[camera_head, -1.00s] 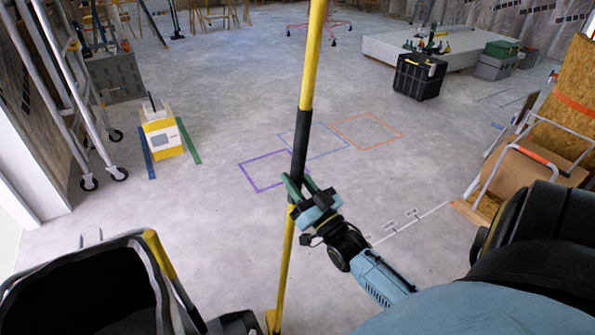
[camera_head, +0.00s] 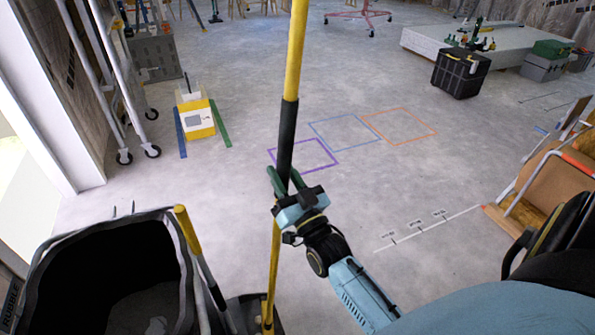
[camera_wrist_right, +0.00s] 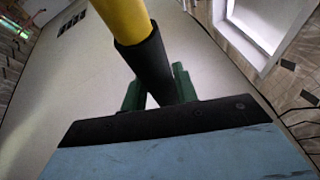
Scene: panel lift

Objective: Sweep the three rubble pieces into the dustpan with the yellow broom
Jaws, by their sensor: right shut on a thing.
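My right gripper (camera_head: 284,183) is shut on the dark grip of the yellow broom (camera_head: 294,60), whose pole stands nearly upright in front of me. In the right wrist view, the green fingers (camera_wrist_right: 160,92) close around the dark sleeve below the yellow pole (camera_wrist_right: 122,18). The broom's lower end runs down to the bottom edge, beside a dark object that looks like the dustpan (camera_head: 245,308). A yellow-topped handle (camera_head: 187,229) leans there. No rubble pieces show on the visible floor. My left gripper is out of view.
A black bin (camera_head: 105,232) marked RUBBLE stands at lower left, with a greyish lump (camera_head: 155,326) inside. A yellow-white box (camera_head: 196,119) sits beyond it. A cart with boards (camera_head: 555,185) is at right. The middle floor, with taped squares (camera_head: 345,132), is clear.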

